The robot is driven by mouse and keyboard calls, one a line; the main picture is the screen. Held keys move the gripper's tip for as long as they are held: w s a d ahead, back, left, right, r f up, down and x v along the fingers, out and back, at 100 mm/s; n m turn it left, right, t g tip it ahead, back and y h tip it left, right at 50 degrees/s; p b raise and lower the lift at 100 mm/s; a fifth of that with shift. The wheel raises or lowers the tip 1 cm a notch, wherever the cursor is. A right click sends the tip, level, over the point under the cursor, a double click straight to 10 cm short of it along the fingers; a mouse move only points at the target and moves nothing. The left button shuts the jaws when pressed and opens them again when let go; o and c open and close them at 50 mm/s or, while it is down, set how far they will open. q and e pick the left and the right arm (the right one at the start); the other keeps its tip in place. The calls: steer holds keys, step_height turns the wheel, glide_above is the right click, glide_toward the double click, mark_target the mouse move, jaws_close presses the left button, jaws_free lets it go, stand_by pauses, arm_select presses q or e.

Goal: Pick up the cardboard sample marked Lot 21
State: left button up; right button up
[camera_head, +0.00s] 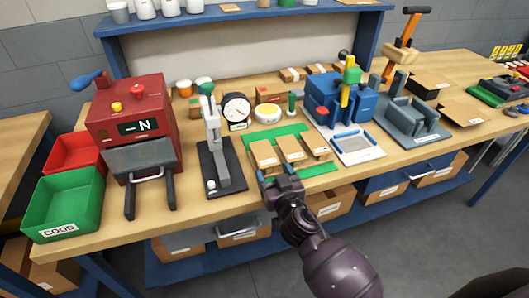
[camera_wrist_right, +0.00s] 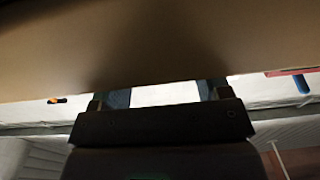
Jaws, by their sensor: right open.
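Three small brown cardboard samples stand in a row on a green mat (camera_head: 286,133) at the bench front: a left one (camera_head: 265,155), a middle one (camera_head: 290,148) and a right one (camera_head: 316,145). Their markings are too small to read, so I cannot tell which is Lot 21. My right gripper (camera_head: 276,172) is open, just in front of the left and middle samples at the bench's front edge. In the right wrist view the open fingers (camera_wrist_right: 165,95) show below a large, close tan surface (camera_wrist_right: 160,45); I cannot tell what it is. My left gripper is out of view.
A black-based press (camera_head: 216,165) stands left of the mat, and a blue machine (camera_head: 340,105) stands to its right. A red machine (camera_head: 130,110) and a green GOOD bin (camera_head: 62,205) are further left. A dial gauge (camera_head: 237,110) stands behind.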

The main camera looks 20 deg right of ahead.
mark_target(264, 154)
steer(key=shift+w, duration=1.35)
steer(key=shift+r, duration=0.1)
steer(key=c, duration=0.5)
steer(key=shift+c, duration=0.2)
